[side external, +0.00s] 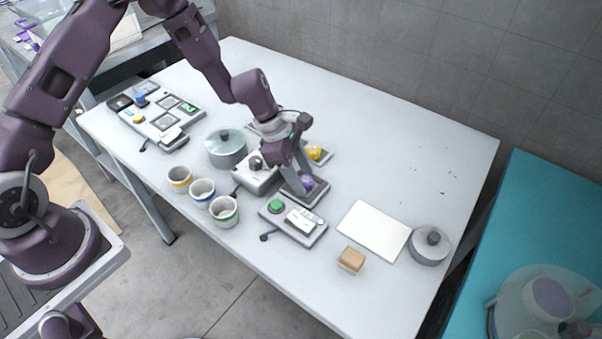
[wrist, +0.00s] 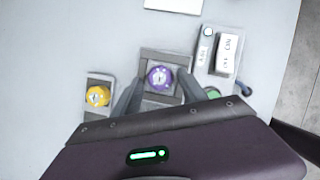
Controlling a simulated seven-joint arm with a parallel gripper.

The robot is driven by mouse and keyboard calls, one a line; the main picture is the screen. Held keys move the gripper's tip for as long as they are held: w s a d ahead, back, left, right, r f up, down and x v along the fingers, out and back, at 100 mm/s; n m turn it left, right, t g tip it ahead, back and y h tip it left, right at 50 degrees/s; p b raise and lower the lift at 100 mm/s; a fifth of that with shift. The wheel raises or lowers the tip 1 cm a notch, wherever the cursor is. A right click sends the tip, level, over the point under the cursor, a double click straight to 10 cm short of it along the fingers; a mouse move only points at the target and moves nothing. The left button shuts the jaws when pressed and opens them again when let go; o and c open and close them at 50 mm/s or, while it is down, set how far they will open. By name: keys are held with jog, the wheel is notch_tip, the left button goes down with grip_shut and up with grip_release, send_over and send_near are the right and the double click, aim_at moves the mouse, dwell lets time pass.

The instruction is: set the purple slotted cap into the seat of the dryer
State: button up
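The purple slotted cap (wrist: 160,77) sits on a dark grey square plate (wrist: 152,57) in the wrist view. In the side view the cap (side external: 307,183) is partly hidden by my gripper (side external: 301,178), which points down over the plate (side external: 316,198). In the wrist view my gripper (wrist: 161,79) is open, with one finger on each side of the cap and a small gap showing on both sides. I cannot tell for certain which device is the dryer.
A yellow cap (side external: 314,152) sits on a neighbouring plate. A switch box (side external: 291,223) with a green button stands close by, and a white box (side external: 254,174) with a dark knob is left of my gripper. Three cups, a lidded pot (side external: 226,149) and a white board (side external: 374,230) stand around.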

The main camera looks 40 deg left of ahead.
jog(key=shift+s, duration=0.1)
jog(key=s+a+r+m+y, duration=0.1)
jog(key=s+r+m, duration=0.25)
jog(key=r, duration=0.45)
jog(key=s+a+r+m+t, duration=0.1)
jog(key=s+a+r+m, duration=0.2)
jog(key=r, duration=0.6)
jog(key=s+r+m+y, duration=0.1)
jog(key=s+r+m, duration=0.35)
jog(key=r, duration=0.35)
jog(key=s+a+r+m+t+y, duration=0.1)
jog(key=s+a+r+m, duration=0.1)
jog(key=s+m, duration=0.3)
jog(key=s+a+r+m+t+y, duration=0.1)
jog(key=s+a+r+m, duration=0.2)
jog(key=s, duration=0.9)
jog(key=m, duration=0.3)
jog(key=shift+s+m+t, duration=0.2)
jog(key=shift+m+t, duration=0.1)
jog(key=shift+t, duration=0.1)
